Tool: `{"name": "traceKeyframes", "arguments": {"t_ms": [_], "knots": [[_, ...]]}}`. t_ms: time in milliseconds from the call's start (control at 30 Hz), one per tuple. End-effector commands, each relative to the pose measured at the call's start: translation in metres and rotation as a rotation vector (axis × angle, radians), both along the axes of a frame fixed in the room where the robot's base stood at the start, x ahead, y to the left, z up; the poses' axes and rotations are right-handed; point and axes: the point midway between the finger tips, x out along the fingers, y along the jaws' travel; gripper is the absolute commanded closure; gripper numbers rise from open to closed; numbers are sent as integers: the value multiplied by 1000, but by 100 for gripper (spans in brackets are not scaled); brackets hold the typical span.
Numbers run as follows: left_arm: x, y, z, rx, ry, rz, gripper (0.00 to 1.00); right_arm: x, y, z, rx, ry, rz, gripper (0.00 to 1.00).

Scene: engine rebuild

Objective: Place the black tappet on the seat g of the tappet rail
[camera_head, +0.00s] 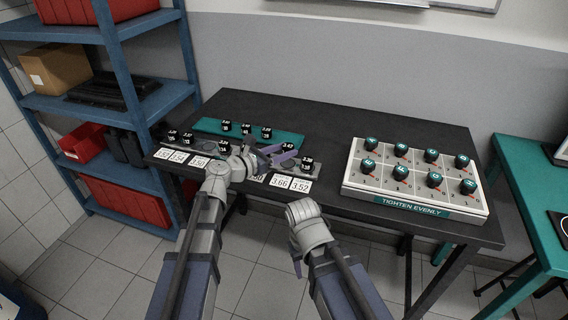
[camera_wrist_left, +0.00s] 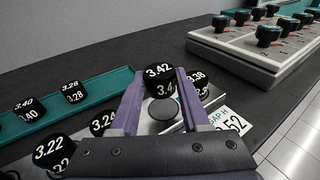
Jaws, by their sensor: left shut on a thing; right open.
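The black tappet (camera_wrist_left: 158,78), marked 3.42, is held upright between the two purple fingers of my left gripper (camera_wrist_left: 157,95). In the head view my left gripper (camera_head: 278,155) is over the right part of the grey tappet rail (camera_head: 328,184), with the held tappet (camera_head: 288,146) at its tips. In the wrist view a bare round dark seat (camera_wrist_left: 163,111) shows just below the tappet, which looks apart from it. Its letter is not readable. My right gripper (camera_head: 297,266) is low in front of the table, empty; its jaws are small and partly hidden.
A tappet (camera_head: 306,163) stands on the rail right of the held one, and others (camera_head: 187,138) at its left. The teal tray (camera_head: 208,125) behind holds 3 tappets. A white box with several dark knobs (camera_head: 402,149) stands at the right of the table.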

Motion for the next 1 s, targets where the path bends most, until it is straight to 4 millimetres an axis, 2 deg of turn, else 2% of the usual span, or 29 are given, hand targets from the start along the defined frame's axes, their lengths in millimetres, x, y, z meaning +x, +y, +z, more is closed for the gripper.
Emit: {"name": "traceKeyframes", "arguments": {"t_ms": [200,300,567,733,767,1000], "knots": [[0,0,-29,0,0,0,100,0,0,-29,0,0,0,50],[0,0,-37,0,0,0,100,0,0,-37,0,0,0,50],[0,0,-35,0,0,0,100,0,0,-35,0,0,0,50],[0,0,-40,0,0,0,100,0,0,-40,0,0,0,50],[0,0,-38,0,0,0,51,0,0,-38,0,0,0,50],[0,0,-38,0,0,0,24,0,0,-38,0,0,0,50]]}}
